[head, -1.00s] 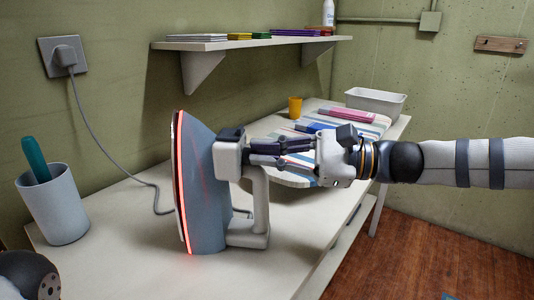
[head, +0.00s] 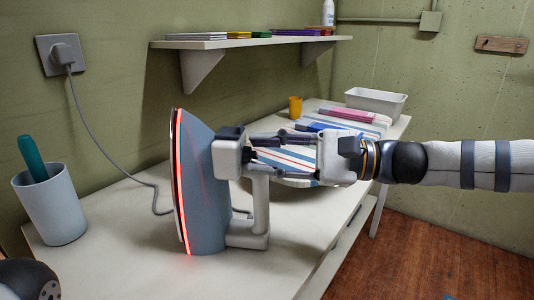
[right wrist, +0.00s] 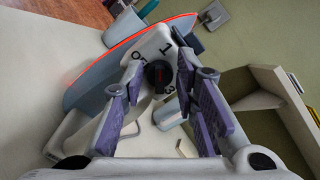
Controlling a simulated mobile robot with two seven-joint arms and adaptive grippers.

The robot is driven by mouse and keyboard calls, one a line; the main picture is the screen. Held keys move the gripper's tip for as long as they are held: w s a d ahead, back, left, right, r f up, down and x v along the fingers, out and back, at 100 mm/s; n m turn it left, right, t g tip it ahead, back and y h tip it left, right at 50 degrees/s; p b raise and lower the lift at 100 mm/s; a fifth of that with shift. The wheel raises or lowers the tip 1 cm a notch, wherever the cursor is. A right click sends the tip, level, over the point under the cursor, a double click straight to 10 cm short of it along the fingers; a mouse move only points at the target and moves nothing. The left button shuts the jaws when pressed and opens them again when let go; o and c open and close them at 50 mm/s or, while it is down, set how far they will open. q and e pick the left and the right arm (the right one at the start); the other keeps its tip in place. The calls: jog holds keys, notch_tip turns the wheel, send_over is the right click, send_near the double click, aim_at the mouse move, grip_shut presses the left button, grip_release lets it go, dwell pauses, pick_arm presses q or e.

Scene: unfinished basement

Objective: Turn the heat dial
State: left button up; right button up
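A grey-blue iron (head: 205,190) stands upright on its heel on the white table, with a glowing red edge around its soleplate. Its white handle housing faces my right arm. In the right wrist view the black heat dial (right wrist: 158,74) sits on that housing, with "1" and part of "OFF" legible beside it. I cannot read the dial's setting surely. My right gripper (head: 252,153) is open at the housing, one finger above and one below. In the right wrist view its fingers (right wrist: 160,72) lie on either side of the dial; contact is not clear. My left gripper is out of view.
The iron's cord runs to a wall socket (head: 62,55). A grey cup (head: 52,205) with a teal item stands at left. A shelf (head: 250,43) hangs above.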

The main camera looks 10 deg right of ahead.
jog(key=v, duration=1.2)
